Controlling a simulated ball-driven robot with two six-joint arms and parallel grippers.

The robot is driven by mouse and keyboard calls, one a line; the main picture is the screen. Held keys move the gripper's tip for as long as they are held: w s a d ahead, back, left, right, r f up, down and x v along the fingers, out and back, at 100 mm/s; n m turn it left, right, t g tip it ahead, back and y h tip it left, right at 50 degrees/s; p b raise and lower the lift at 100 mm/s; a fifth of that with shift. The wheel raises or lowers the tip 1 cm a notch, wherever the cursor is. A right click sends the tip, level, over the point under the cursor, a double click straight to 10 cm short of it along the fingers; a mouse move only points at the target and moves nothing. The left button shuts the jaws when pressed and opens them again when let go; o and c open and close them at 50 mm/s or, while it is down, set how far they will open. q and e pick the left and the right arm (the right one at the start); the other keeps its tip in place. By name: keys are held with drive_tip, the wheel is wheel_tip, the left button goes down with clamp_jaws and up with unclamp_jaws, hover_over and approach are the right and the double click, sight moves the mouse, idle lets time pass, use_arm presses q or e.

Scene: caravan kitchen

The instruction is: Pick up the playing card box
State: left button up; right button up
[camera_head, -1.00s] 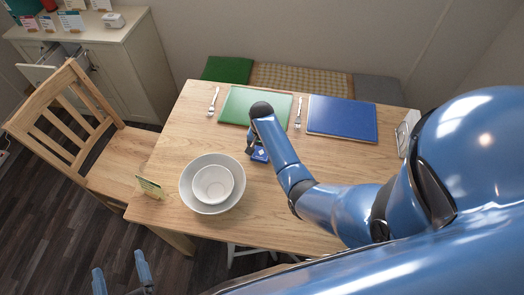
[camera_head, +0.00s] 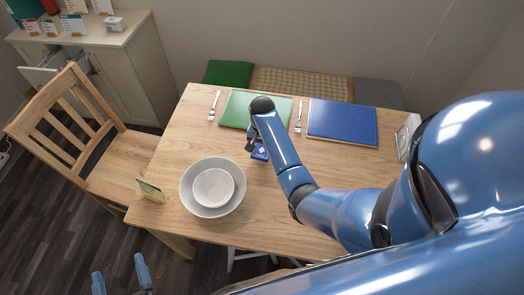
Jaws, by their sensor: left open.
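The playing card box (camera_head: 260,153) is small and blue with a white mark on top. It shows in the middle of the wooden table, partly covered by my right arm. My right gripper (camera_head: 253,150) is at the box, pointing down. Its fingers are mostly hidden behind the forearm, so I cannot see whether they close on the box or whether the box touches the table. My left gripper (camera_head: 120,277) is open and empty at the bottom left, low and away from the table, with its two blue fingers apart.
Two nested white bowls (camera_head: 213,187) stand left of the box. A small green card (camera_head: 151,191) stands at the left table edge. A green placemat (camera_head: 238,108), a blue placemat (camera_head: 343,121) and two forks lie at the back. A wooden chair (camera_head: 100,150) stands left.

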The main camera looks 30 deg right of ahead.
wheel_tip(320, 180, up, 10)
drive_tip(key=r, duration=0.1)
wheel_tip(320, 180, up, 5)
drive_tip(key=p, duration=0.5)
hover_over(262, 149)
drive_tip(key=shift+f, duration=0.1)
